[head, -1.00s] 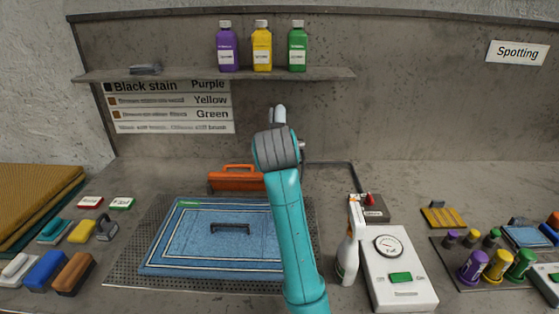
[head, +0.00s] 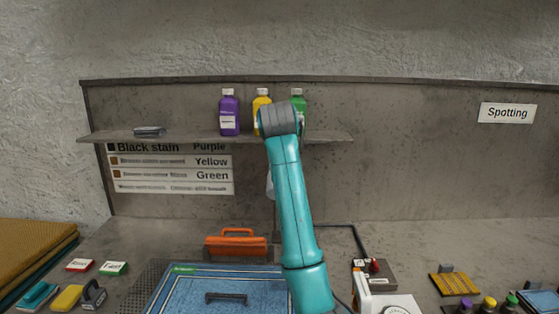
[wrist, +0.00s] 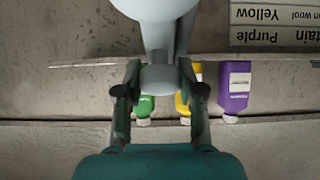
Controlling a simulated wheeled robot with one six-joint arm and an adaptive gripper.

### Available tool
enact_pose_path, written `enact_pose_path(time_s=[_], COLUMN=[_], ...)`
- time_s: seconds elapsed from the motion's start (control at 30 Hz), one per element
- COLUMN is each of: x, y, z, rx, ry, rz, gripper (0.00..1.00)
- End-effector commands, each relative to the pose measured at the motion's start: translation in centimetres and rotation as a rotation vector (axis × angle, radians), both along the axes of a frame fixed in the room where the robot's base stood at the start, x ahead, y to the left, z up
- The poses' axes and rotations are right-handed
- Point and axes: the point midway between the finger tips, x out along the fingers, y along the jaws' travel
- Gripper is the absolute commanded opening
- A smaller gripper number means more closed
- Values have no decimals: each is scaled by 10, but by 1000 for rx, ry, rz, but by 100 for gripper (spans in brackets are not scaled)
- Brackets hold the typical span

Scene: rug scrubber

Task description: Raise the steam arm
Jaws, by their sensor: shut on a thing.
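My gripper (wrist: 159,76) is shut on a pale grey rounded part in the wrist view, which I take to be the steam arm (wrist: 165,38). One finger lies on each side of it. In the head view my arm hides the gripper. A pale part of the steam arm (head: 269,186) shows just left of my arm, below the shelf, with a dark post under it. The orange-handled unit (head: 236,243) sits behind the blue rug (head: 190,292).
The shelf (head: 185,137) holds purple (head: 229,112), yellow (head: 261,101) and green (head: 298,100) bottles close behind my arm's upper end. A grey box with a red knob (head: 374,273) and a gauge unit (head: 388,304) stand at right. The wall above the shelf is clear.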

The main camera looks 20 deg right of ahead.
Motion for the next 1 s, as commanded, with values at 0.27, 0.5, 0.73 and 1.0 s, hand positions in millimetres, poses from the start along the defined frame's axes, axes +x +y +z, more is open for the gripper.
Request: enact_pose_path(time_s=[0.27,0.5,0.73,1.0], x=[13,15,14,14], y=[-4,-5,-5,-5], z=[12,15,16,14], rx=[-1,-1,-2,0], ry=[-4,-9,-10,-5], rz=[0,0,0,0], gripper=[0,0,40,63])
